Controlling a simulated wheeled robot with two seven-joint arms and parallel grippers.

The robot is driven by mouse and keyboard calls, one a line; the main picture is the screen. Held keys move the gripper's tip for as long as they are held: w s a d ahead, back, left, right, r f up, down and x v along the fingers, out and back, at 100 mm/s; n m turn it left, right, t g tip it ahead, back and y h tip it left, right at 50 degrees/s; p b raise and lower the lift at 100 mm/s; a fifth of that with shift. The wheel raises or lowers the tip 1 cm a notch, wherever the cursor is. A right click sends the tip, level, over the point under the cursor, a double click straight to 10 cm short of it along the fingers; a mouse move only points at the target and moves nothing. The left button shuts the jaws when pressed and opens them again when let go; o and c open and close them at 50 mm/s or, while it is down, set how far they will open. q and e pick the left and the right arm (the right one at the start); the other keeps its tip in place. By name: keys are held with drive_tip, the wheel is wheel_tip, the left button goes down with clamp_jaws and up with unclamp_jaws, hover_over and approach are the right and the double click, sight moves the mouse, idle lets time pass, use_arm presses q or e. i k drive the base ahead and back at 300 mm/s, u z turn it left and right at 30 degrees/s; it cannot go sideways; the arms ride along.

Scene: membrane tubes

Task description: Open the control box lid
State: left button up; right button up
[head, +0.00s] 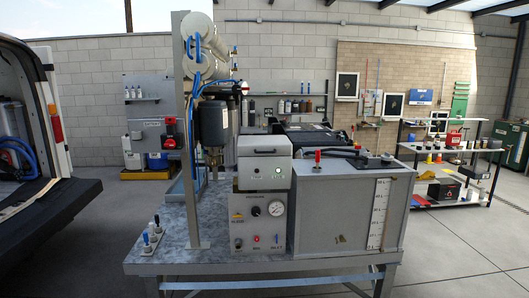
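The control box (258,178) is a pale grey box at the middle of the bench, above a panel with a gauge. Its lid (264,143) is the upper part, with a small dark handle (265,151) on the front, and it looks closed. A small green light shows on the front of the box below the lid. Neither of my grippers is in view.
The box stands on the gauge panel (247,230), beside a large grey tank (340,215) with a red-topped valve (317,158). A grey post (187,140) and white membrane tubes (197,30) rise at left.

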sight(247, 144)
drive_tip(key=z, duration=0.4)
drive_tip(key=i, duration=1.2)
drive_tip(key=u, duration=0.4)
